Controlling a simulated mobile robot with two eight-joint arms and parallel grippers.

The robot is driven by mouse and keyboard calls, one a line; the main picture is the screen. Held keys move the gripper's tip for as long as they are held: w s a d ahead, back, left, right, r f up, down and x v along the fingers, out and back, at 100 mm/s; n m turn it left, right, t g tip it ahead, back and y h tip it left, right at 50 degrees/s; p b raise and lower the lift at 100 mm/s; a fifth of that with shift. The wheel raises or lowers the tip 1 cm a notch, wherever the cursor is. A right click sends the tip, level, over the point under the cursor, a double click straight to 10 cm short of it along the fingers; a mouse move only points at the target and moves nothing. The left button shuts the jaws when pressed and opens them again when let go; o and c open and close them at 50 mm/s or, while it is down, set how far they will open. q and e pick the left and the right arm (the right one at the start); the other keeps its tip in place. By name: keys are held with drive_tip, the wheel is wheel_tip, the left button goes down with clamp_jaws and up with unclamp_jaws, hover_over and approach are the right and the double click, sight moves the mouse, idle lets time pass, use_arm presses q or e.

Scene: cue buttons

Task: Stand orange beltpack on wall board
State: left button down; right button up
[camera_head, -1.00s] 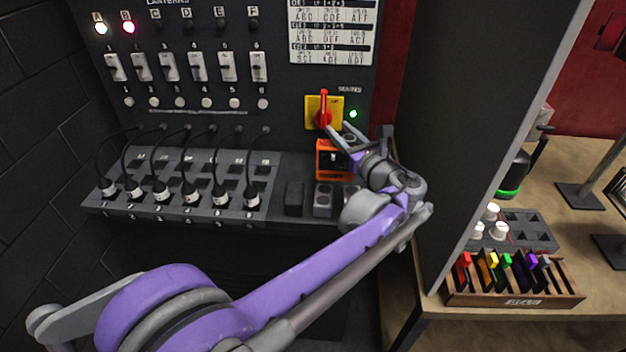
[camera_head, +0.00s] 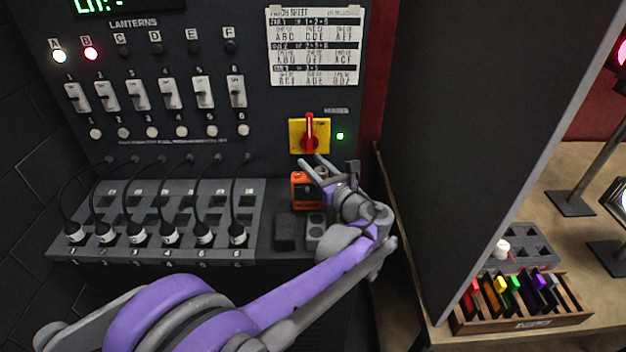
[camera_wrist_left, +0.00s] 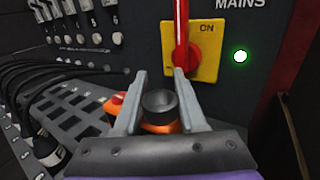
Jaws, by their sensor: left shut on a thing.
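The orange beltpack (camera_head: 304,193) is upright at the ledge of the dark wall board (camera_head: 270,150), below the yellow mains switch (camera_head: 297,136) with its red handle. My right gripper is not in view.
A row of cable plugs (camera_head: 137,235) stands in the sloped ledge to the left. A dark block (camera_head: 285,230) and a grey socket block (camera_head: 316,228) sit just below the beltpack. A tall dark partition (camera_head: 450,120) stands right; behind it is a wooden rack (camera_head: 525,318) of coloured cards.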

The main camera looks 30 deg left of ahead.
sight(301, 200)
use_arm(q)
drive_tip(key=shift+f, duration=1.85)
drive_tip(key=shift+f+b, duration=0.2)
drive_tip(key=shift+b, duration=0.1)
drive_tip(key=shift+c, duration=2.4)
unclamp_jaws()
